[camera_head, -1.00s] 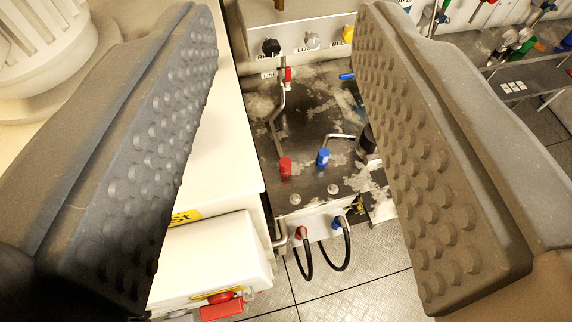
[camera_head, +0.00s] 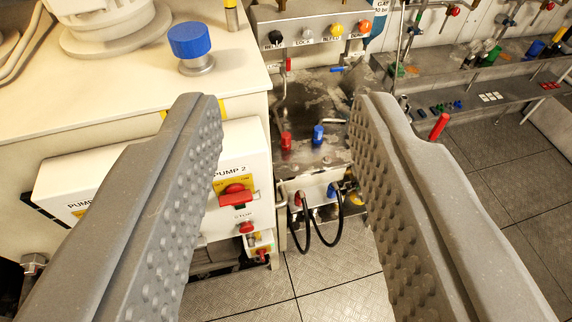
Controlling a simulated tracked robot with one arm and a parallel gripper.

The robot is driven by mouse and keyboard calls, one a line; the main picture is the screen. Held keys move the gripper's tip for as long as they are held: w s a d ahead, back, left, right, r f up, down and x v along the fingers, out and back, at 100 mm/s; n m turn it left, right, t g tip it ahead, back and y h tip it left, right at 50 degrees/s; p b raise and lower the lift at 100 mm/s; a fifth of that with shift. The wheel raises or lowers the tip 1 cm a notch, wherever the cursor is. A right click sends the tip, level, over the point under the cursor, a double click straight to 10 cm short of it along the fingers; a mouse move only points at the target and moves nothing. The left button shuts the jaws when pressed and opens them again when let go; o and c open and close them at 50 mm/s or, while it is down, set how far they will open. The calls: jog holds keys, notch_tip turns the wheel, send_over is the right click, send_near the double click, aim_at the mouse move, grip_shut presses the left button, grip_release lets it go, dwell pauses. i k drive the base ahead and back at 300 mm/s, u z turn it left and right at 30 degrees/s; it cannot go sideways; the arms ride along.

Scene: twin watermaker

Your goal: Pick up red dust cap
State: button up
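A small red cap (camera_head: 286,140) stands upright on the top of a dark, stained metal unit (camera_head: 310,158) at the middle of the view. A similar blue cap (camera_head: 318,134) stands just to its right. I take the red one to be the dust cap. My gripper (camera_head: 288,112) is wide open and empty. In the picture the red cap lies between its two studded fingers, but the unit looks well beyond the fingertips. Nothing touches the red cap except the surface under it.
Two black hoses (camera_head: 318,240) hang from the unit's front. A white pump box (camera_head: 150,185) with a red switch (camera_head: 235,198) is at left, under a white top with a large blue knob (camera_head: 189,40). A button panel (camera_head: 310,25) rises behind. Grey shelves (camera_head: 470,100) stand right; floor (camera_head: 345,300) is clear.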

aim_at(285, 135)
jog(key=u, duration=0.45)
jog(key=k, duration=0.15)
jog(key=z, duration=1)
jog(key=i, duration=1.85)
jog(key=u, duration=0.5)
